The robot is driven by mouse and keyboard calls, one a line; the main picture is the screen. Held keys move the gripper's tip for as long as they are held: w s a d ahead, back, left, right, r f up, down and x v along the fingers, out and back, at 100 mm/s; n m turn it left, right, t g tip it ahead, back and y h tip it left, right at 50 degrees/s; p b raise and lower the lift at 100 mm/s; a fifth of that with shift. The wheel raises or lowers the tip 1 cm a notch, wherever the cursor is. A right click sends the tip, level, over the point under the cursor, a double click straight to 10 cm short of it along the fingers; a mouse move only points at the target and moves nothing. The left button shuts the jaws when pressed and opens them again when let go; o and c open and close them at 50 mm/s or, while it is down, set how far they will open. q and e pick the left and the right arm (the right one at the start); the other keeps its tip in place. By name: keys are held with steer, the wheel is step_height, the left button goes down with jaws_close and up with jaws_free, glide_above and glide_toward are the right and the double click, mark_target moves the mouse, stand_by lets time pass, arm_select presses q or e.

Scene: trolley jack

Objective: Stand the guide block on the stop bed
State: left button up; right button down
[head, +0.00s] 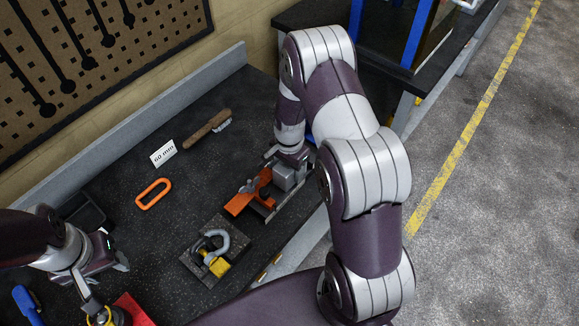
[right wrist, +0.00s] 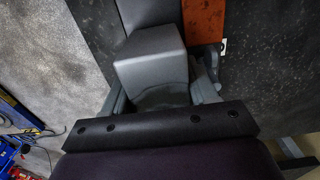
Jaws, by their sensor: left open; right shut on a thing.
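The guide block, a plain grey block (head: 286,178), is between the fingers of my right gripper (head: 291,160). In the right wrist view the grey block (right wrist: 150,65) fills the space between both fingers, and the gripper is shut on it. The stop bed appears to be the low grey-and-orange fixture (head: 262,206) directly by the block; its orange part (right wrist: 203,18) shows beside the block in the right wrist view. I cannot tell whether the block touches the bed, as the arm and block hide the contact. My left gripper (head: 122,262) is open and empty at the left.
A dark plate with a grey clamp and yellow piece (head: 215,252) lies left of the bed. An orange loop (head: 153,193), a "60 mm" card (head: 163,153), a brush (head: 207,130) and a dark tray (head: 85,213) lie farther left. The bench's front edge is close to the bed.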

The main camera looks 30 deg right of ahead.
steer(key=c, duration=0.5)
jaws_free()
steer(key=shift+c, duration=0.2)
steer(key=o, duration=0.3)
steer(key=shift+s+d+r, duration=0.1)
steer(key=shift+w, duration=0.2)
